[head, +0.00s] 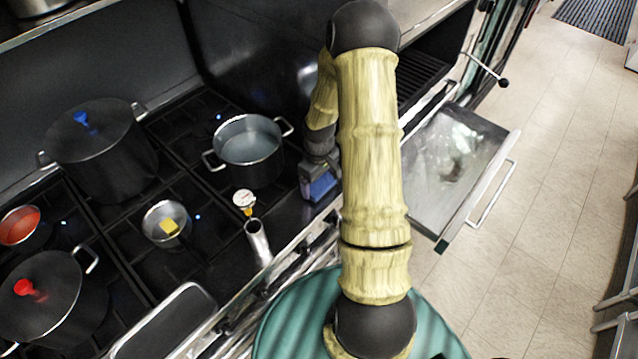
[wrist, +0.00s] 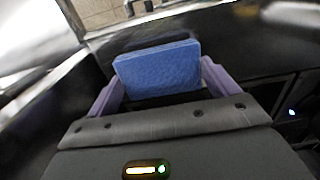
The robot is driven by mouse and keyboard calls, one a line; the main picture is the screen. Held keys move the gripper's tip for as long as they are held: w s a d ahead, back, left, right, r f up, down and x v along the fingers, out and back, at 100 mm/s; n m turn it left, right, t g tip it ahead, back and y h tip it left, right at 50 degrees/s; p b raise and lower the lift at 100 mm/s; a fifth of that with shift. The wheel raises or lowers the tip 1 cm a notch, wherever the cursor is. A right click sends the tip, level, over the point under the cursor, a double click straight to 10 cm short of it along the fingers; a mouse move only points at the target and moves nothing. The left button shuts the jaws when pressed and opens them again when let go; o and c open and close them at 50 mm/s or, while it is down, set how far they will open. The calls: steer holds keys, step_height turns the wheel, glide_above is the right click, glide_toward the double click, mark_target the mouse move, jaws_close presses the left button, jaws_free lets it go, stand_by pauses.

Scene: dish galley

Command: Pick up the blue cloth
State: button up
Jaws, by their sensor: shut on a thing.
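The blue cloth (wrist: 158,70) is a flat folded square held between the two purple fingers of my gripper (wrist: 160,88) in the wrist view. In the head view the cloth (head: 321,187) shows as a small blue patch at the end of my arm. My gripper (head: 318,176) there is by the right edge of the stove, right of the blue-grey pot, and partly hidden by my arm. It is shut on the cloth. Whether the cloth touches the surface below cannot be told.
A pot of pale liquid (head: 249,148) stands left of my gripper. Lidded pots (head: 101,150) stand further left. An open oven door (head: 452,170) juts out at right, with clear floor beyond.

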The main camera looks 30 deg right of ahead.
mark_target(319, 183)
step_height(319, 183, up, 9)
steer(key=shift+f+b, duration=0.2)
steer(key=shift+b, duration=0.45)
steer(key=shift+o, duration=1.2)
steer(key=shift+c, duration=0.3)
steer(key=shift+s+f, duration=0.1)
